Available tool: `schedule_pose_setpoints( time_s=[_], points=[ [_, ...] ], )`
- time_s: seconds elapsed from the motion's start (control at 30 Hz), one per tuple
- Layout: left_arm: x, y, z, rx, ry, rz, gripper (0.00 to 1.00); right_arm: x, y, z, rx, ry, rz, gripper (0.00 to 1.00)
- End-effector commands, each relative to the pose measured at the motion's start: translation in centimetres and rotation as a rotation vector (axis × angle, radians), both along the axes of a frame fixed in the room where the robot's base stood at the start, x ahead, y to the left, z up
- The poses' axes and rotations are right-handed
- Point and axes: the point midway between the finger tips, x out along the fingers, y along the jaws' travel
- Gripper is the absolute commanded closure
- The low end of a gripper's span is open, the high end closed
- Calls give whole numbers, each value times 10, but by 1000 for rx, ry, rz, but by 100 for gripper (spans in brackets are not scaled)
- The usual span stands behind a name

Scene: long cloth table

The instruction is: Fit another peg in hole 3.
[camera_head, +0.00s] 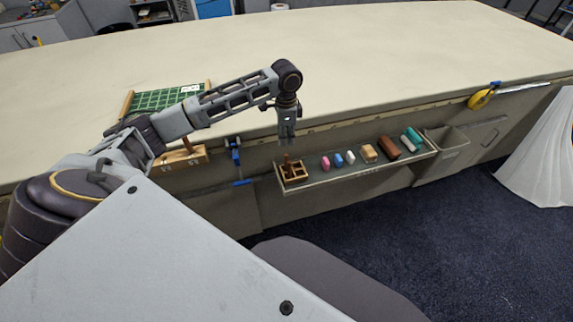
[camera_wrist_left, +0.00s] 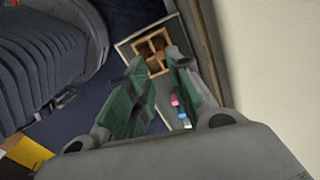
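My left gripper (camera_head: 287,138) points down above a small wooden box with compartments (camera_head: 304,177), which sits at the left end of a shelf on the table's side. A brown peg (camera_head: 286,159) stands up in the box just below the fingertips. In the left wrist view, the gripper (camera_wrist_left: 159,62) has its fingers apart, with the box (camera_wrist_left: 140,49) beyond them and nothing clearly held between them. Dark brown shapes show in the box, partly hidden by the fingers. A wooden block (camera_head: 170,160) with markings is at the table edge, partly behind my arm; its holes are unclear.
The shelf (camera_head: 330,183) holds a row of coloured blocks, including a pink one (camera_head: 325,162) and a brown one (camera_head: 389,147). A blue clamp (camera_head: 235,157) stands between block and box. The tabletop (camera_head: 400,60) is mostly clear.

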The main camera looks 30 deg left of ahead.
Motion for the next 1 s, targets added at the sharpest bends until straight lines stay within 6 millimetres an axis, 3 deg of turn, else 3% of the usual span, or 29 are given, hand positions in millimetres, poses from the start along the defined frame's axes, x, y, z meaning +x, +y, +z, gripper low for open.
schedule_pose_setpoints(
  time_s=[0.4, 1.0],
  points=[
    [0, 0, -51, 0, 1, -1, 79, 11, 8, -1, 8, -10, -1, 67],
    [0, -1, -62, 1, 1, -1, 79, 12, 9, -1, 9, -9, -2, 67]
  ],
)
